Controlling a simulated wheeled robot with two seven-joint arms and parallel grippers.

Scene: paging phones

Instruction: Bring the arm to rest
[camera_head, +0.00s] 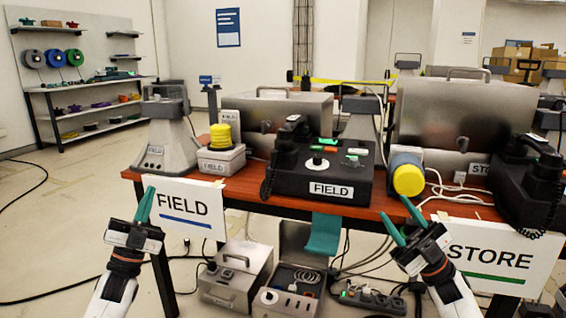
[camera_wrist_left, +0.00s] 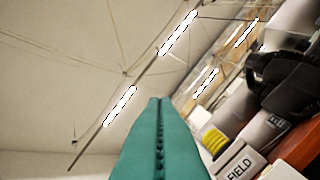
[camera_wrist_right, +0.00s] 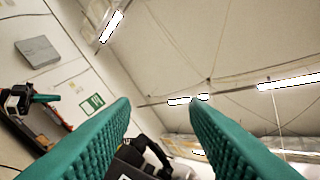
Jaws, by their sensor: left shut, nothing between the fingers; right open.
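My left gripper (camera_head: 143,205) has green fingers that are closed together and empty. It is raised in front of the white FIELD sign (camera_head: 180,209), at the left end of the table. In the left wrist view its shut fingers (camera_wrist_left: 160,110) point up toward the ceiling. My right gripper (camera_head: 398,222) is open and empty, in front of the table edge and left of the STORE sign (camera_head: 490,258).
A wooden table (camera_head: 250,198) carries a FIELD phone console (camera_head: 320,175), a yellow-topped button box (camera_head: 221,155), a yellow round button (camera_head: 407,178) and a dark phone (camera_head: 530,185) at right. Metal cases (camera_head: 236,275) and cables lie beneath. The floor at left is mostly clear.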

